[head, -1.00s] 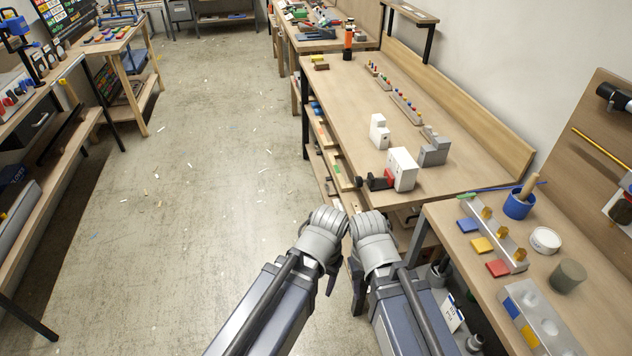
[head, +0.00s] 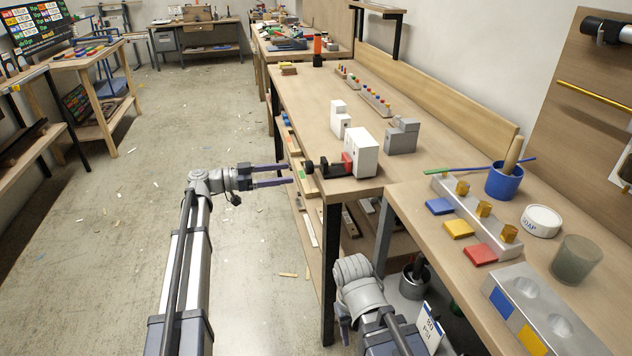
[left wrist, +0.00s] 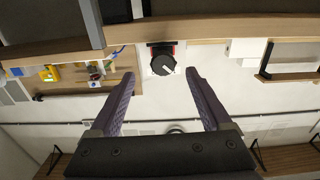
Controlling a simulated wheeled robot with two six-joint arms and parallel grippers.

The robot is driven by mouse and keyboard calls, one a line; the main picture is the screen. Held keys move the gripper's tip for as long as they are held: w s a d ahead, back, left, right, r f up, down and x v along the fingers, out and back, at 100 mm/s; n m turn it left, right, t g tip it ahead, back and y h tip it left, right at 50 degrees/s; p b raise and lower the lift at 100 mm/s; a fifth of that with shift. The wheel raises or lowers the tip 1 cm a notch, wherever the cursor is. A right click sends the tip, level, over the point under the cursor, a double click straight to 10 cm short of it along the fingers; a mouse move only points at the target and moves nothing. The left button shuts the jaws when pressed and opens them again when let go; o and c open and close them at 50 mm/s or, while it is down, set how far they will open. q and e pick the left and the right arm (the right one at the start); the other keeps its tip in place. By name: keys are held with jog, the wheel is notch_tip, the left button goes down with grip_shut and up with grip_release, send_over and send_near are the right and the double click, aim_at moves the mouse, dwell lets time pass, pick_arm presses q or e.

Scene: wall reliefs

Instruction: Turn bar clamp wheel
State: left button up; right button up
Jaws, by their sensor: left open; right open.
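The bar clamp's black wheel (head: 309,167) sticks out to the left past the edge of the wooden bench (head: 300,110). Its shaft runs to a red part (head: 347,163) at the white block (head: 362,152). In the left wrist view the round wheel (left wrist: 162,66) with a pale mark lies ahead, between the fingertips. My left gripper (head: 289,175) is open and empty, its two purple fingers pointing right at the wheel from a short distance. The fingers also show in the left wrist view (left wrist: 161,78). My right gripper (head: 344,335) is low in front of the bench, open and mostly hidden by its wrist.
A grey block (head: 403,137) and a smaller white block (head: 340,120) stand behind the clamp. A nearer table holds a blue cup (head: 504,181), a white tin (head: 541,221) and coloured squares. A black bench leg (head: 329,270) stands below the wheel.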

aim_at(306, 168)
pick_arm(q)
jog(key=shift+x, duration=3.75)
jog(key=shift+w+r, duration=0.2)
grip_shut()
